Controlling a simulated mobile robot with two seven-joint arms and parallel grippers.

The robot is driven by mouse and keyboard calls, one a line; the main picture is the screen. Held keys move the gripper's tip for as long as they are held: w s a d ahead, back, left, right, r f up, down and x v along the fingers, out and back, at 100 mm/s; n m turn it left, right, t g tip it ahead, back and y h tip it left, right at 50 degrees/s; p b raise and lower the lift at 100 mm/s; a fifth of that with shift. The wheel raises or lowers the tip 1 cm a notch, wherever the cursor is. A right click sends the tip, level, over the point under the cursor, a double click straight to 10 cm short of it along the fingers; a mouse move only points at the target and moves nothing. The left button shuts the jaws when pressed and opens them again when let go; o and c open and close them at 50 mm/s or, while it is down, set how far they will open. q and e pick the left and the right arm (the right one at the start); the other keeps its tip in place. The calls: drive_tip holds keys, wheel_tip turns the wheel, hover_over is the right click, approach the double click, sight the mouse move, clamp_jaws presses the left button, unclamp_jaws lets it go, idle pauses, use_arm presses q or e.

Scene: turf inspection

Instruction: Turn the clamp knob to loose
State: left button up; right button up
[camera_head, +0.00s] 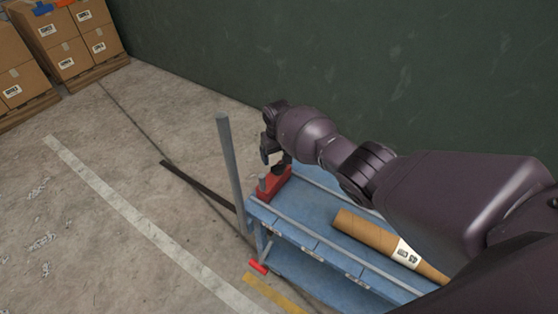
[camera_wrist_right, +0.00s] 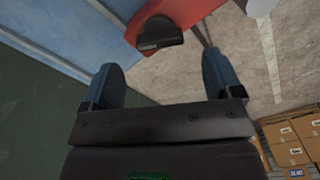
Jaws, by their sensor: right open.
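The red clamp (camera_head: 273,184) sits on the far left corner of the blue workbench (camera_head: 310,204). Its dark clamp knob (camera_wrist_right: 160,32) shows in the right wrist view at the top, just past the fingertips and roughly between their lines. In the head view the knob is small and partly hidden by my gripper. My right gripper (camera_head: 267,152) is above the clamp. In the wrist view the right gripper (camera_wrist_right: 162,78) has its two fingers wide apart with nothing between them. I cannot tell the knob's setting. My left gripper is not in view.
A grey upright post (camera_head: 231,170) stands by the bench's left end. A brown cardboard tube (camera_head: 365,232) lies on the bench. A red object (camera_head: 258,267) is low at the bench's front. A dark green wall (camera_head: 340,70) rises behind. Boxes (camera_head: 70,58) on pallets stand far left; the floor between is mostly clear.

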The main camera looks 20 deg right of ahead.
sight(278, 165)
wheel_tip(278, 165, up, 5)
drive_tip(key=shift+f+p, duration=0.15)
drive_tip(key=shift+p, duration=0.55)
drive_tip(key=shift+r, duration=0.55)
